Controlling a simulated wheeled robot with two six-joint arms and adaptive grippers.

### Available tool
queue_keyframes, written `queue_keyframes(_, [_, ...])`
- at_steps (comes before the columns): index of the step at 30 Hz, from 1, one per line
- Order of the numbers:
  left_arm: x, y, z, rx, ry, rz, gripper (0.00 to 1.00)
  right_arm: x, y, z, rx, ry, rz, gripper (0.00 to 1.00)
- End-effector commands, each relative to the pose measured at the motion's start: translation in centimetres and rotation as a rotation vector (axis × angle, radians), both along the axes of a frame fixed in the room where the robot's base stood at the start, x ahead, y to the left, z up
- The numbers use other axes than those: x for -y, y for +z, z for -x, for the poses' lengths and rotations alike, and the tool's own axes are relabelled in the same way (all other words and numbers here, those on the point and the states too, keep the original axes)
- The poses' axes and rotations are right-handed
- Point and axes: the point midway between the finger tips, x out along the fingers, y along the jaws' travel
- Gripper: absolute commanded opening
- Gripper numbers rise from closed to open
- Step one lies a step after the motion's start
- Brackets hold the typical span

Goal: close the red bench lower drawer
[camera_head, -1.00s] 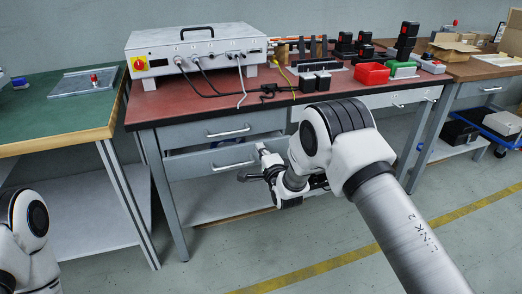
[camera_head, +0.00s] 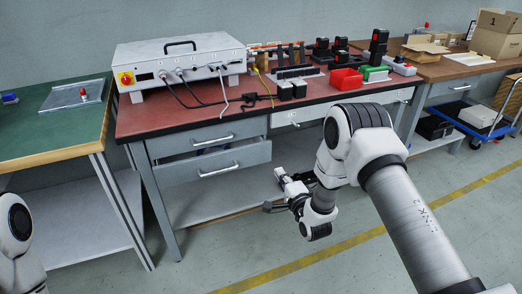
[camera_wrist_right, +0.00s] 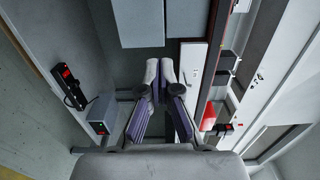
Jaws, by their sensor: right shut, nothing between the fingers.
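The red bench (camera_head: 150,118) has grey drawers under its red top. The lower drawer (camera_head: 225,168) stands pulled out a little, with a strip of its inside showing below the upper drawer (camera_head: 205,137). Its front has a pale bar handle. My right gripper (camera_head: 280,174) is shut and empty, in front of and just right of the lower drawer, apart from it. In the right wrist view its fingertips (camera_wrist_right: 160,68) are together, with grey drawer fronts (camera_wrist_right: 140,22) beyond them. My left gripper is out of view; only part of that arm shows.
A white device (camera_head: 180,62) with cables, a red bin (camera_head: 346,79) and black tools stand on the bench. A lower shelf (camera_head: 205,203) lies under the drawers. A green bench (camera_head: 40,130) is at left. The floor in front is clear.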

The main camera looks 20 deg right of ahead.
Motion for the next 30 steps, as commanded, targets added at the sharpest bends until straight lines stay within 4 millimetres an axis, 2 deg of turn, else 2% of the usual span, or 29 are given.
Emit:
queue_keyframes(5, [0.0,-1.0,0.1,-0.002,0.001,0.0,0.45,-0.4,-0.3,-2.4,0.005,0.005,0.002,0.0])
queue_keyframes(15, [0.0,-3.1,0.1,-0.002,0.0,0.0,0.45,-0.7,-0.3,-9.8,0.006,0.006,0.003,0.0])
queue_keyframes(19, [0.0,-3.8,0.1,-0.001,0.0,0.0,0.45,-0.8,-0.3,-12.1,0.005,0.006,0.002,0.0])
queue_keyframes(24, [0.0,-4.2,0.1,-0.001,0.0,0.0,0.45,-0.8,-0.2,-13.7,0.003,0.005,0.002,0.0])
queue_keyframes(30, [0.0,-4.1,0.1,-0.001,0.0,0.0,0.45,-0.8,0.0,-13.8,0.002,0.005,0.001,0.0])
